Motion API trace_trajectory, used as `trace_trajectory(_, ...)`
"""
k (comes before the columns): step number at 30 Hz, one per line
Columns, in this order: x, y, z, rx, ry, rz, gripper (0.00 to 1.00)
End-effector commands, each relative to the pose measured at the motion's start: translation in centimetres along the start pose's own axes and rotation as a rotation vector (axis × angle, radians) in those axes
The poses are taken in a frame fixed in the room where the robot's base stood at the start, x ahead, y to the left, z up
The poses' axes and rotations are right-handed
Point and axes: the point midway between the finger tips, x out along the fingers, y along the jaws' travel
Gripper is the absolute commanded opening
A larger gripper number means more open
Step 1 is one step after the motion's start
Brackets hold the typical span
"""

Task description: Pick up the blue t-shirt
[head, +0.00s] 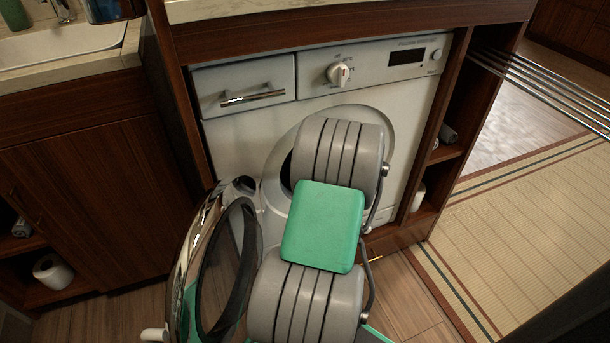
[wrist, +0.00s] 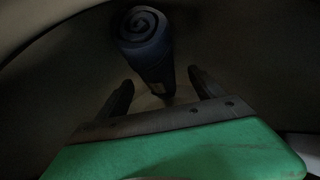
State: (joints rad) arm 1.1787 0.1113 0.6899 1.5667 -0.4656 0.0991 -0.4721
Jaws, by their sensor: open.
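The blue t-shirt (wrist: 147,48) shows in the wrist view as a dark blue roll with a spiral end, lying inside the dim washing machine drum (wrist: 235,50). My gripper (wrist: 160,84) is open, with its two fingers apart on either side of the roll's lower part. I cannot tell whether the fingers touch the roll. In the head view my arm reaches into the front opening of the washing machine (head: 230,135), and it hides the gripper and the t-shirt.
The round machine door (head: 228,270) stands open at the left of my arm. Wooden cabinet sides frame the machine, with open shelves (head: 445,155) on the right. A metal rack (head: 545,85) juts out at the upper right. Open floor with a woven mat (head: 530,210) lies to the right.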

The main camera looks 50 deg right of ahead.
Motion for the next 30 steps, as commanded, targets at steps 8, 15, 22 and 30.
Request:
trace_trajectory(8,1.99,0.03,0.15,0.002,-0.002,0.0,0.78)
trace_trajectory(15,1.95,0.04,0.18,0.002,-0.003,0.0,0.65)
trace_trajectory(22,1.94,0.04,0.19,0.002,-0.003,0.0,0.46)
trace_trajectory(30,1.94,0.04,0.2,0.002,-0.003,0.0,0.24)
